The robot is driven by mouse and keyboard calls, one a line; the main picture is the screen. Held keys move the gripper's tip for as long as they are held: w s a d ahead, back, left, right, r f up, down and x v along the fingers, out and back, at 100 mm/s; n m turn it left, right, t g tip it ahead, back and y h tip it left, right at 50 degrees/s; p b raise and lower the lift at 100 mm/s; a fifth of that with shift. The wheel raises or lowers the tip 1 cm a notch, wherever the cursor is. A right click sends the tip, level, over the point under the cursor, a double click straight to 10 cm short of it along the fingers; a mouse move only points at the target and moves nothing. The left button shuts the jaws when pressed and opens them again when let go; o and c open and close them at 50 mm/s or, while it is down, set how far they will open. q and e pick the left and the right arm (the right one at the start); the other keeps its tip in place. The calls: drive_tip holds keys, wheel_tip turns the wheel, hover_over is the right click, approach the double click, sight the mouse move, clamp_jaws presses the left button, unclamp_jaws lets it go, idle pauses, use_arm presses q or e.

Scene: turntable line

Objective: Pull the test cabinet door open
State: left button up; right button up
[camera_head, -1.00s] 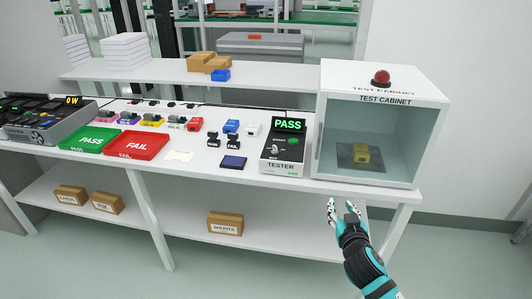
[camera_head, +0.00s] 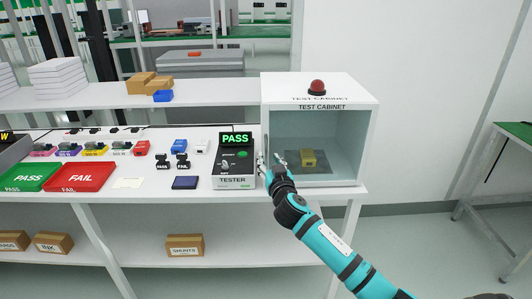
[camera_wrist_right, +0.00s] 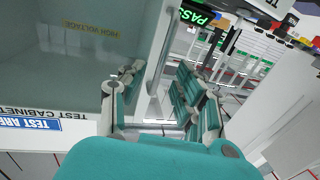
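The white test cabinet (camera_head: 318,108) stands at the right end of the bench, its clear front seemingly shut. My right gripper (camera_head: 271,160) is at the cabinet's lower left front edge, beside the tester. In the right wrist view, the gripper (camera_wrist_right: 157,84) has its fingers apart on either side of a long grey handle bar (camera_wrist_right: 166,50). I cannot tell whether they touch it. The clear door pane (camera_wrist_right: 80,55) fills that view's left side. My left gripper is not in view.
The tester (camera_head: 235,171), showing PASS, stands close to the left of the gripper. A red dome button (camera_head: 317,87) is on the cabinet top. The red FAIL tray (camera_head: 80,177) lies farther left. The floor (camera_head: 410,235) in front of the cabinet's right side looks clear.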

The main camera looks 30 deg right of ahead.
sight(266, 155)
drive_tip(key=shift+x, duration=2.2)
clamp_jaws()
